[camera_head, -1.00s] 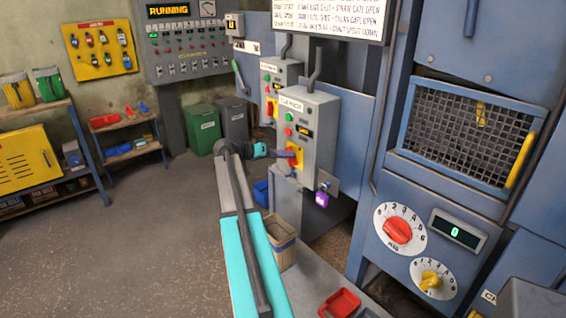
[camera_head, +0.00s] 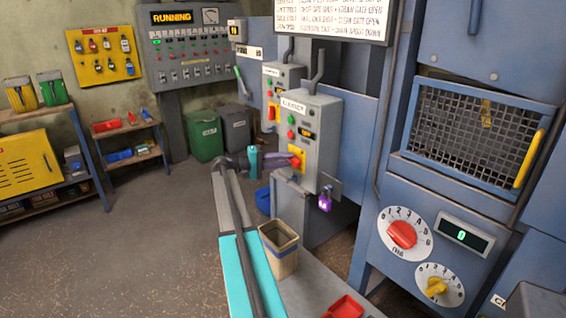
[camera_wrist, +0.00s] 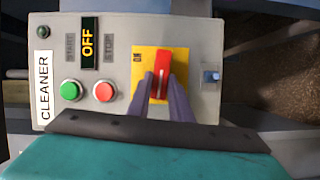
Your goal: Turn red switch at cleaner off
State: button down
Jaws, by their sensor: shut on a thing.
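The grey cleaner box (camera_head: 320,140) stands on a post right of centre in the head view. Its red switch handle (camera_wrist: 162,70) sits on a yellow plate (camera_wrist: 143,62) in the wrist view. The handle runs along the picture's vertical there. My gripper (camera_wrist: 162,88) is shut on the red handle, one purple finger on each side; the fingers hide its lower part. In the head view my gripper (camera_head: 288,160) reaches the box from the left. The cleaner display (camera_wrist: 88,42) reads OFF. A green button (camera_wrist: 70,91) and a red button (camera_wrist: 104,91) are beside the switch.
A purple padlock (camera_head: 324,202) hangs below the cleaner box. A second switch box (camera_head: 284,78) stands just behind it. A tan bin (camera_head: 281,252) and a red tray (camera_head: 345,306) are below. The floor at left is open.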

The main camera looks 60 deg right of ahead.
jog(key=shift+w+d+n, duration=0.15)
jog(key=shift+n, duration=0.45)
jog(key=shift+h, duration=0.4)
jog(key=c, duration=1.6)
grip_release()
jog(key=shift+f, duration=0.1)
jog(key=b+v, duration=0.3)
jog(key=v, duration=1.1)
jog(key=shift+d, duration=0.1)
